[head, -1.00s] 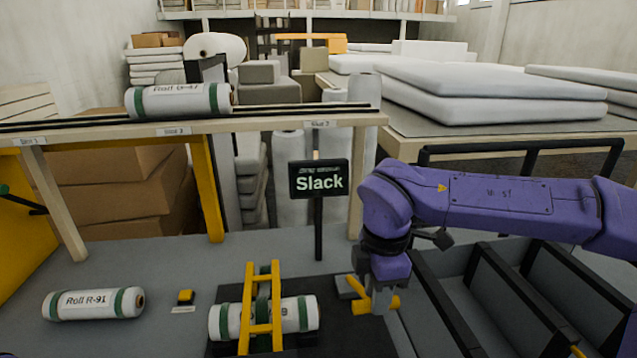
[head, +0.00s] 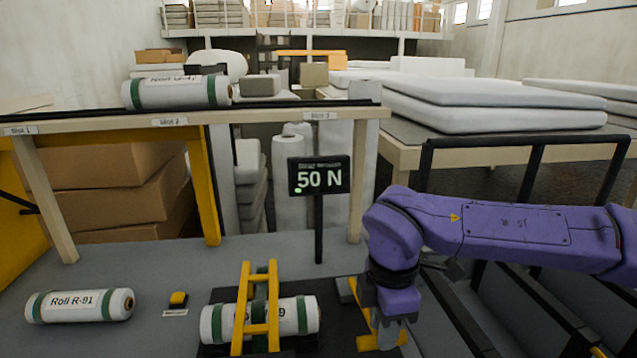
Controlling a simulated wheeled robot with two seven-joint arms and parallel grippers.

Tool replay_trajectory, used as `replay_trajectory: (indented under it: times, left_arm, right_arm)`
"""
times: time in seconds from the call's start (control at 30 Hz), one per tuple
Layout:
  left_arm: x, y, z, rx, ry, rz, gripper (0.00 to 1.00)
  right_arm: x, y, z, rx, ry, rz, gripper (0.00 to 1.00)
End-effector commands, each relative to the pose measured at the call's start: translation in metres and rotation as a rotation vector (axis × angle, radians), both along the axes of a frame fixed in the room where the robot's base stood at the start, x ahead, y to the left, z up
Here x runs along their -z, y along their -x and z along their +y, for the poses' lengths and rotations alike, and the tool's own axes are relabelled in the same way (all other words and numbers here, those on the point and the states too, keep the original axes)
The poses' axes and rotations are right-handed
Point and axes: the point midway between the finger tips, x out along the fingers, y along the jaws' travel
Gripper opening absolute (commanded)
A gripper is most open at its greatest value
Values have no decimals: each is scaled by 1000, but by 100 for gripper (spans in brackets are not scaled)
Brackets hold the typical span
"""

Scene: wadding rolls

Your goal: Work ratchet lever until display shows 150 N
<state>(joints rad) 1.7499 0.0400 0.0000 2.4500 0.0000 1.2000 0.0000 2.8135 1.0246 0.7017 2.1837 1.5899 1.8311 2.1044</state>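The display (head: 319,176) on a black post reads 50 N, with a small green light at its lower left. The yellow ratchet lever (head: 362,322) stands at the right of the black mat, partly hidden by my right gripper (head: 382,340). My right gripper points down at the lever; its fingers are too covered to tell whether they are closed. My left gripper is out of view.
Another roll (head: 178,93) rests on the raised rack. Black-edged bins (head: 500,315) lie at the right, beneath my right arm.

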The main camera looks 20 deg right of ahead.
Motion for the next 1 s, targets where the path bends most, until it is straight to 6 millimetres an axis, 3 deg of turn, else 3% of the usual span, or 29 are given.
replay_trajectory:
  times: [0.23,0.43,1.0]
  left_arm:
    - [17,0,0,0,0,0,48]
    - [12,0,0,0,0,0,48]
    - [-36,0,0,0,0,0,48]
  right_arm:
    - [17,7,1,0,-1,1,28]
    - [12,6,1,0,0,2,28]
    - [-47,-10,-2,-1,0,1,28]
